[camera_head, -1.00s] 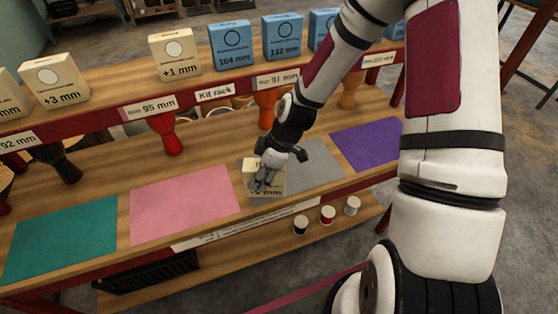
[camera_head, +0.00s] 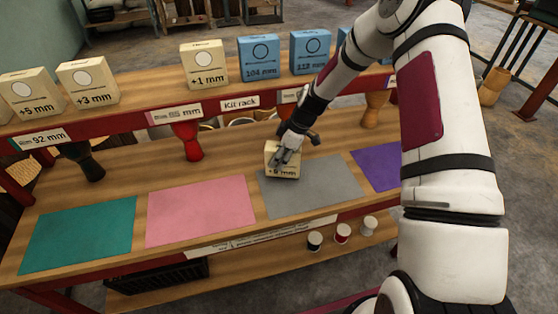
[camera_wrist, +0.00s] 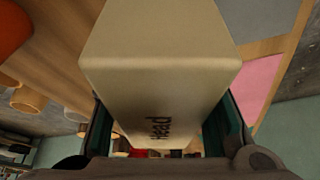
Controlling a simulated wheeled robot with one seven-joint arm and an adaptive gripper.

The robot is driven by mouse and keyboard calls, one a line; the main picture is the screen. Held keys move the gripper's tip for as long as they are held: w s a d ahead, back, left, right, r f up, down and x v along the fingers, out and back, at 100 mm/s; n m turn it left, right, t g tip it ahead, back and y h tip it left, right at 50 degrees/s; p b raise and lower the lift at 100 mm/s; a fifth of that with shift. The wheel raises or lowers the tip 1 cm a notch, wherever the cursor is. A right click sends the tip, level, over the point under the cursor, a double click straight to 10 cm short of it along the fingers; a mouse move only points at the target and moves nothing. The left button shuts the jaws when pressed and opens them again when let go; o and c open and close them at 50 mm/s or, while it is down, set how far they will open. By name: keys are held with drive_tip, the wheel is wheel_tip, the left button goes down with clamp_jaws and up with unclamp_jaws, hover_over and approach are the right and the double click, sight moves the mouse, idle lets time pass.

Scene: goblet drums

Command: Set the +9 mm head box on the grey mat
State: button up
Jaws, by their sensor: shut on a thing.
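The +9 mm head box (camera_head: 283,162) is cream, with its label partly covered by my fingers in the head view. My gripper (camera_head: 290,147) is shut on it from above. The box also fills the middle of the wrist view (camera_wrist: 160,65), between my two fingers (camera_wrist: 165,135). The grey mat (camera_head: 325,190) lies on the lower wooden shelf. In the head view the box overlaps the mat's back left part. I cannot tell whether the box touches the mat or hangs just above it.
A pink mat (camera_head: 200,210) and a teal mat (camera_head: 80,235) lie to the left, a purple mat (camera_head: 380,165) to the right. Cream and blue boxes (camera_head: 259,56) stand on the rack above. Red (camera_head: 188,142) and dark (camera_head: 85,160) goblet drums stand behind the mats.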

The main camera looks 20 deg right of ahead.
drive_tip(key=shift+f, duration=0.95)
drive_tip(key=o, duration=1.2)
drive_tip(key=shift+f, duration=0.15)
